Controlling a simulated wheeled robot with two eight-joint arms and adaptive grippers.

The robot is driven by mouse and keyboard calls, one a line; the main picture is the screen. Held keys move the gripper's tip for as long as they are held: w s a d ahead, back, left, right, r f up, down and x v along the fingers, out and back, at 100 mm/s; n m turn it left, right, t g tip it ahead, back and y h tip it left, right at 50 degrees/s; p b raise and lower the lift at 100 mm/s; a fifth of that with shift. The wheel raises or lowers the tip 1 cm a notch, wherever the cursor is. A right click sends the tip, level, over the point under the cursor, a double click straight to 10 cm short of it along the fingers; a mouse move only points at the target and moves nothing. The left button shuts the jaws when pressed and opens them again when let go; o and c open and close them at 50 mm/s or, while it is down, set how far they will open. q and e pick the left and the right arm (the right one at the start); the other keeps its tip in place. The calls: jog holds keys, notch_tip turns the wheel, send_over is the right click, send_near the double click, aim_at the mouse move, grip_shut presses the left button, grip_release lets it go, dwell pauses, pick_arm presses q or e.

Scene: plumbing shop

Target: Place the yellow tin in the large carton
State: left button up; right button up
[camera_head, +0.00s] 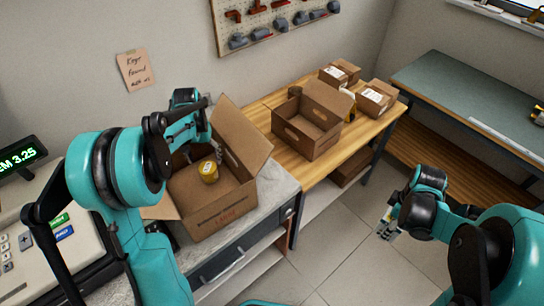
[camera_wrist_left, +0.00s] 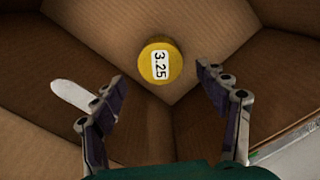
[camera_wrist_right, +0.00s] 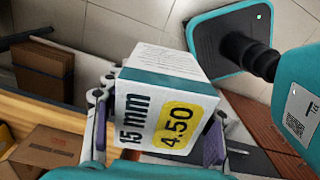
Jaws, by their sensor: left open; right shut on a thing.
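The yellow tin (camera_head: 208,172) is inside the large open carton (camera_head: 222,213) on the grey counter. In the left wrist view the tin (camera_wrist_left: 160,62), with a white 3.25 label, appears to rest on the carton's floor. My left gripper (camera_wrist_left: 158,88) is open and empty, its fingers apart on either side below the tin in that view and not touching it. In the head view its arm reaches over the carton and partly hides it. My right gripper (camera_head: 386,230) is shut on a white and teal box (camera_wrist_right: 165,100) marked 15 mm and 4.50, held over the floor.
A smaller open carton (camera_head: 309,130) and closed parcels (camera_head: 375,98) stand on the wooden bench. A cash register (camera_head: 40,235) is at the left. A green-topped workbench (camera_head: 460,85) is at the right. The tiled floor between is clear.

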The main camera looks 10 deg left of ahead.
aim_at(208, 168)
pick_arm(q)
notch_tip(208, 168, up, 4)
jog(key=shift+f, duration=0.15)
jog(key=shift+s+d+r, duration=0.1)
jog(key=shift+d+r, duration=0.05)
jog(key=shift+r, duration=0.15)
jog(key=s+d+r+t, duration=0.3)
jog(key=s+d+r, duration=0.4)
jog(key=s+d, duration=0.1)
jog(key=s+d+m+t, duration=0.1)
jog(key=s+d+t, duration=0.1)
jog(key=s, duration=0.3)
jog(key=s+d+t, duration=0.2)
jog(key=s+d, duration=0.2)
jog(key=s, duration=0.2)
jog(key=shift+s+d+f+m, duration=0.3)
jog(key=shift+m, duration=0.1)
